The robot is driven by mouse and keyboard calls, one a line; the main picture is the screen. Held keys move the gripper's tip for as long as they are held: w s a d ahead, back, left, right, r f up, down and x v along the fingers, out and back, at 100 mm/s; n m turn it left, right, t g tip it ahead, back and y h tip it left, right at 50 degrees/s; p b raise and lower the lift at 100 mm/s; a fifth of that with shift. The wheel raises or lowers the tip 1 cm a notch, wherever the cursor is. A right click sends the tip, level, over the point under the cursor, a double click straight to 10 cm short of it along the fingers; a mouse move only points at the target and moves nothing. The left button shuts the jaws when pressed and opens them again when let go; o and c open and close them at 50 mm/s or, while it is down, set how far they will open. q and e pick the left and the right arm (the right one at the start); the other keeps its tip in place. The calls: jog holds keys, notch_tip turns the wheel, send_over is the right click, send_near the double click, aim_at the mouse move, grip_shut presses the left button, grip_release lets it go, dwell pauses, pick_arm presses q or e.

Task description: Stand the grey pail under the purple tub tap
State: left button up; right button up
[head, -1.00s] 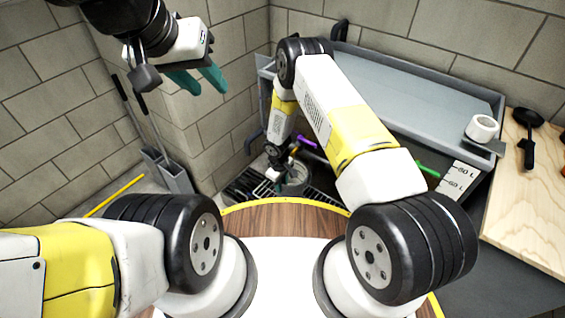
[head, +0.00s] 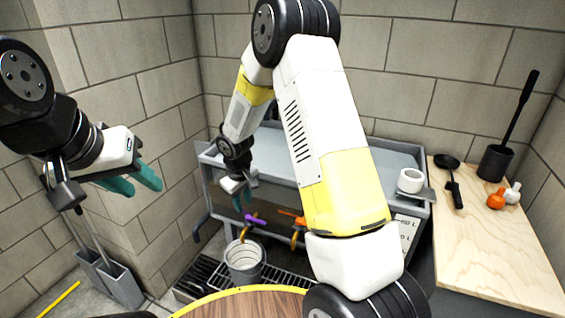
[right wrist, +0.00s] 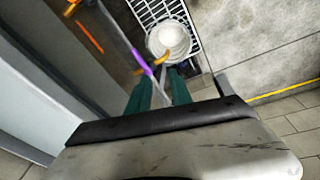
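The grey pail (head: 245,268) stands upright on the black floor grate, in front of the grey tub. The purple tap (head: 255,219) is on the tub front, its brass spout pointing down over the pail's mouth area. In the right wrist view the pail (right wrist: 158,48) shows from above, with the purple tap (right wrist: 141,62) and its brass spout at the pail's rim. My right gripper (head: 243,199) is above the pail, apart from it, its fingers (right wrist: 160,90) spread and empty. My left gripper (head: 138,180) is open and empty, raised at the left.
An orange tap (head: 291,214) is right of the purple one. The grate (head: 197,281) lies around the pail. A wooden worktop (head: 480,235) at the right bears a ladle, bottles and a black holder. Grey dustpans (head: 118,280) stand at the left wall.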

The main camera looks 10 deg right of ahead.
jog(key=s+d+r+m+t+y, duration=0.15)
jog(key=s+d+r, duration=0.3)
jog(key=r, duration=0.65)
jog(key=s+d+r+m+t+h, duration=0.1)
jog(key=s+d+r+m, duration=0.2)
jog(key=s+r, duration=0.5)
jog(key=s+d+r+m+t+y, duration=0.1)
jog(key=s+d+r+m+y, duration=0.1)
jog(key=s+r, duration=0.7)
jog(key=s+d, duration=0.1)
jog(key=s, duration=0.4)
jog(key=shift+r, duration=0.4)
